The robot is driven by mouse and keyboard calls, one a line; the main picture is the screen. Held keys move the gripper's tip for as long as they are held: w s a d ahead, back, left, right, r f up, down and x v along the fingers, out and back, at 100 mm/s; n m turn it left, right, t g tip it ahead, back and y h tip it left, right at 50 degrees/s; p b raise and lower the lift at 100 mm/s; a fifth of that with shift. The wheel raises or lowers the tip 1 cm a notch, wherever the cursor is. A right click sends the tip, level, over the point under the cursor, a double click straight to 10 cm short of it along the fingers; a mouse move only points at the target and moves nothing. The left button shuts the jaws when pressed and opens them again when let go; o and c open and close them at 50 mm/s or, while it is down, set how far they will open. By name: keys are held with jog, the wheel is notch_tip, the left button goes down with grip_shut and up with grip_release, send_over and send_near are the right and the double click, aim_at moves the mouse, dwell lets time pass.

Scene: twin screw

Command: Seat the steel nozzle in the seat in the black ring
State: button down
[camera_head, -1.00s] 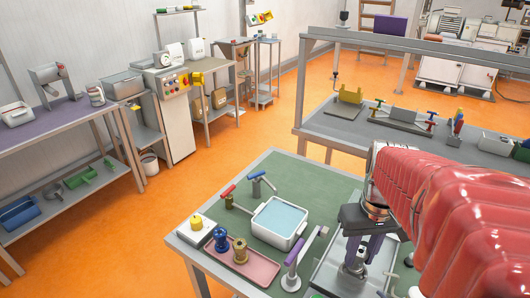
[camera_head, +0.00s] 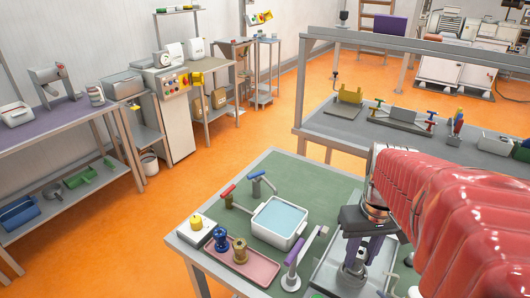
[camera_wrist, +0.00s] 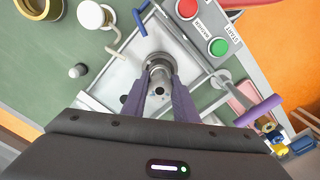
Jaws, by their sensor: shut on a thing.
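My gripper (camera_wrist: 160,76) is shut on the steel nozzle (camera_wrist: 159,92), with a purple finger on each side of it. In the head view my gripper (camera_head: 356,262) points down over a grey metal tray (camera_head: 325,279) at the front right of the green table. In the wrist view the nozzle is in line with a round steel fitting (camera_wrist: 158,58) on the pale plate. I cannot tell whether the nozzle touches the fitting. The black ring and its seat cannot be made out clearly; the fingers and nozzle cover that area.
A box with a red button (camera_wrist: 187,8) and a green button (camera_wrist: 218,47) lies close beyond the fitting. A purple-handled lever (camera_head: 297,250) stands left of my gripper. A pink tray (camera_head: 262,267) with blue and brass pieces and a white basin (camera_head: 280,222) are farther left.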

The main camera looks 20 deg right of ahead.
jog(key=shift+f, duration=0.85)
dwell(0.6)
dwell(0.4)
jog(key=c, duration=1.3)
grip_release()
jog(key=shift+c, duration=0.2)
jog(key=shift+o, duration=0.7)
jog(key=o, duration=0.4)
jog(key=shift+o, duration=0.2)
jog(key=shift+r, duration=3.5)
jog(key=shift+s, duration=0.2)
